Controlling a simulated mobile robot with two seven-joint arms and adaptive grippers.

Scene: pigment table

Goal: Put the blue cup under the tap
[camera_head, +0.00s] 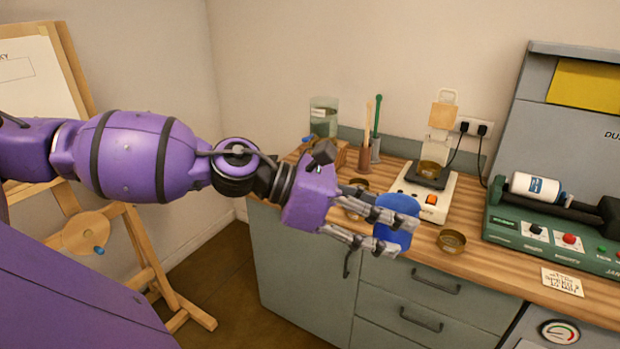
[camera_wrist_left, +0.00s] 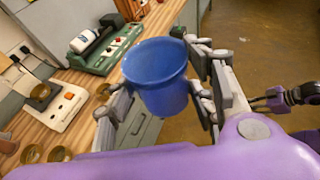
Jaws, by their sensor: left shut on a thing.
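The blue cup (camera_head: 392,235) is between the fingers of my left gripper (camera_head: 404,236), which is shut on it. The cup is held in front of the wooden counter's edge, above the grey drawers. In the left wrist view the cup (camera_wrist_left: 157,78) looks empty and its rim is open towards the camera. A clear tank (camera_head: 323,116) with a small blue tap (camera_head: 307,139) stands at the counter's far left corner, behind my left arm. The space below the tap is partly hidden. My right gripper is not in view.
A brass bowl (camera_head: 451,241) sits on the counter right of the cup. A white device (camera_head: 426,190) and wooden and green-handled tools (camera_head: 376,130) stand behind. A green machine (camera_head: 540,232) is at the right. An easel (camera_head: 130,220) stands on the left.

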